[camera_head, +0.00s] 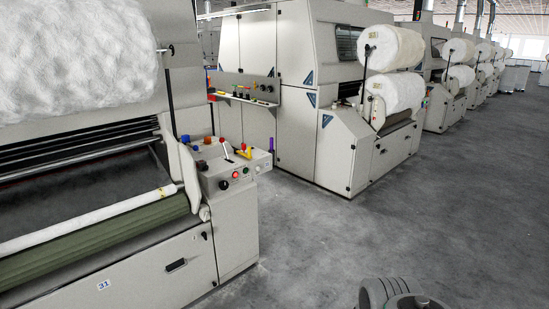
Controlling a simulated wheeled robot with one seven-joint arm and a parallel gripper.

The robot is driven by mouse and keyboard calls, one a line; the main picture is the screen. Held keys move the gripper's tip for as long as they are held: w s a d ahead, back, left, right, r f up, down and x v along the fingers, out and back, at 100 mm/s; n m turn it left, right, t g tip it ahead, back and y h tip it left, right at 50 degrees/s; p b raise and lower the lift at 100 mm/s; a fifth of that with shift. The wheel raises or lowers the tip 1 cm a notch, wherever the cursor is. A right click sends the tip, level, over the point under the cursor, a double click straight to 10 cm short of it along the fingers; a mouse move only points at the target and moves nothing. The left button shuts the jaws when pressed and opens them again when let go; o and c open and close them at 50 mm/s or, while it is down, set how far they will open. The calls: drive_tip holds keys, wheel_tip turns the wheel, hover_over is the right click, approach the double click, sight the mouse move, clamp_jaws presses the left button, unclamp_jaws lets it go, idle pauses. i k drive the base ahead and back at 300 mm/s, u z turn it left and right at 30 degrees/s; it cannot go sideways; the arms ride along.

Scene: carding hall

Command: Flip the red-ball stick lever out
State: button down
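A grey control box (238,174) is on the right end of the near carding machine, left of centre. On its top a thin stick lever (227,153) leans up and to the left, with a small red ball (222,141) at its tip. My gripper is not in view. A grey rounded part of my own body shows at the bottom edge, right of centre, well apart from the box.
Buttons line the box's front. A white roll (90,222) lies left. Grey floor (300,240) is clear to the right.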

sight(222, 140)
drive_tip(key=u, duration=0.1)
drive_tip(key=i, duration=3.1)
drive_tip(key=u, duration=1.05)
drive_tip(key=i, duration=1.05)
drive_tip(key=u, duration=0.35)
